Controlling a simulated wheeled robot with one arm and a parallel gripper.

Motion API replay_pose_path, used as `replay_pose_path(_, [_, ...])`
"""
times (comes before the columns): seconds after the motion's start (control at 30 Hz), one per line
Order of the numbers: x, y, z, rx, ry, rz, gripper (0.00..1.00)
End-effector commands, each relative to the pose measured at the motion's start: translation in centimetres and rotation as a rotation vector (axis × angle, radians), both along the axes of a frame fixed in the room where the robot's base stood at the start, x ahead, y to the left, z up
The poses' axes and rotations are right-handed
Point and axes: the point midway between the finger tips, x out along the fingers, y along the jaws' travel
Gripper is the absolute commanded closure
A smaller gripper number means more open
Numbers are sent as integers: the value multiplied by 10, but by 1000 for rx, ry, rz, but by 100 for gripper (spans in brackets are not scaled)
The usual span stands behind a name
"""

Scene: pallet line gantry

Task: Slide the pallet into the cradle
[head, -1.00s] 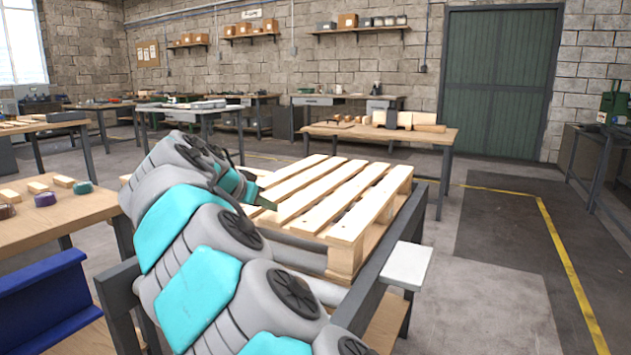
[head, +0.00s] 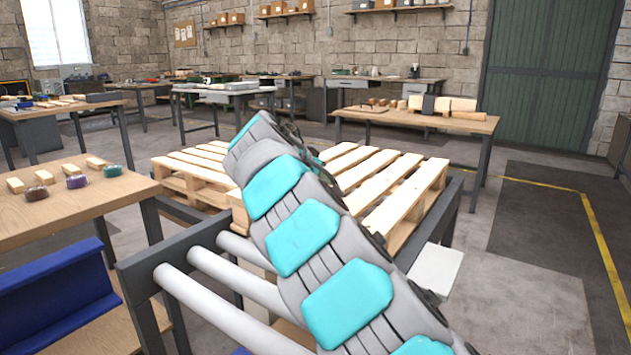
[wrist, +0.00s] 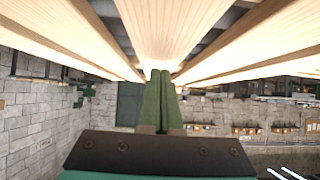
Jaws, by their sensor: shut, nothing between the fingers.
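The pale wooden pallet (head: 385,195) lies flat on the dark frame in the head view. My arm crosses in front of it, and slats also show to the left of the arm. I cannot tell whether both parts are one pallet. The dark frame (head: 190,242) with white rollers stands in front; I cannot tell which part is the cradle. My gripper is hidden behind my arm in the head view. In the wrist view its green fingers (wrist: 161,73) are shut together and empty, close to pale slats (wrist: 170,30); contact is unclear.
A wooden table (head: 75,205) with small blocks and coloured rolls stands at the left, with a blue beam (head: 60,300) below it. Another table (head: 420,118) stands behind the pallet. A white block (head: 436,270) sits beside the frame. Floor at the right is open.

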Motion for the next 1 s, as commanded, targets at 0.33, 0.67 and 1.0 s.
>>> replay_pose_path(0.33, [28,-20,1,1,0,-1,100])
replay_pose_path(0.67, [27,-20,-17,2,1,-1,100])
replay_pose_path(1.0, [27,-20,-20,3,6,0,100])
